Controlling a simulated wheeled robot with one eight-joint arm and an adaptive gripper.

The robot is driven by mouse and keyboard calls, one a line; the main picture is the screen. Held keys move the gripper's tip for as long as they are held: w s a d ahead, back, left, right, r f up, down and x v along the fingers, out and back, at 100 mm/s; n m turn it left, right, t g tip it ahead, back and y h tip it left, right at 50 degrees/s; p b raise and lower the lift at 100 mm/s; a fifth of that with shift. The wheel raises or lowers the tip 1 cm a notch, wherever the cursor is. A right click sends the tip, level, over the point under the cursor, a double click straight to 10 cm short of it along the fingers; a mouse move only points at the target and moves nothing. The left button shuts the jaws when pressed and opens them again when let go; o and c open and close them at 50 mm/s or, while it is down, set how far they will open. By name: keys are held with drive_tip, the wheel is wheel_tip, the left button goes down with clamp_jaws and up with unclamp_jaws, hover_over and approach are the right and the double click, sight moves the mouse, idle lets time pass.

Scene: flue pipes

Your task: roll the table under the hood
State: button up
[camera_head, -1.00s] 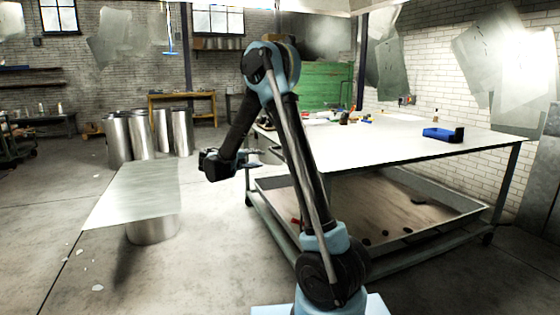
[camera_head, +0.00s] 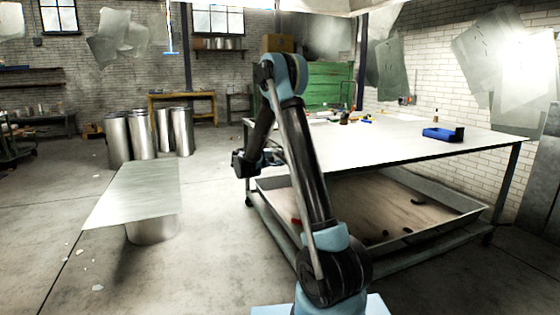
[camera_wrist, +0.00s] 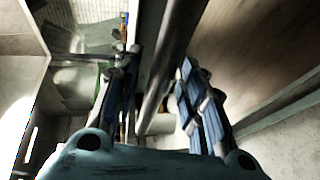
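The table (camera_head: 400,146) has a broad white top, a dark frame on casters and a low tray (camera_head: 385,205) beneath. It stands right of centre in the head view. My gripper (camera_wrist: 158,75) is open in the wrist view, with its two blue-grey fingers apart. A dark bar (camera_wrist: 172,60) runs between and beyond them; it looks like part of the table frame, but contact cannot be told. In the head view my gripper is at the table's left side, its fingertips mostly hidden behind my arm. A pale edge (camera_head: 300,8) at the top may be the hood; I cannot tell.
A metal sheet (camera_head: 140,190) lies on a drum (camera_head: 152,228) at the left. Several metal cylinders (camera_head: 143,135) stand behind it. A blue tool (camera_head: 442,134) and small items lie on the tabletop. A green cabinet (camera_head: 325,85) stands behind.

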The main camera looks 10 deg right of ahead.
drive_tip(key=shift+w+d, duration=0.1)
drive_tip(key=shift+d, duration=0.1)
clamp_jaws()
idle(0.3)
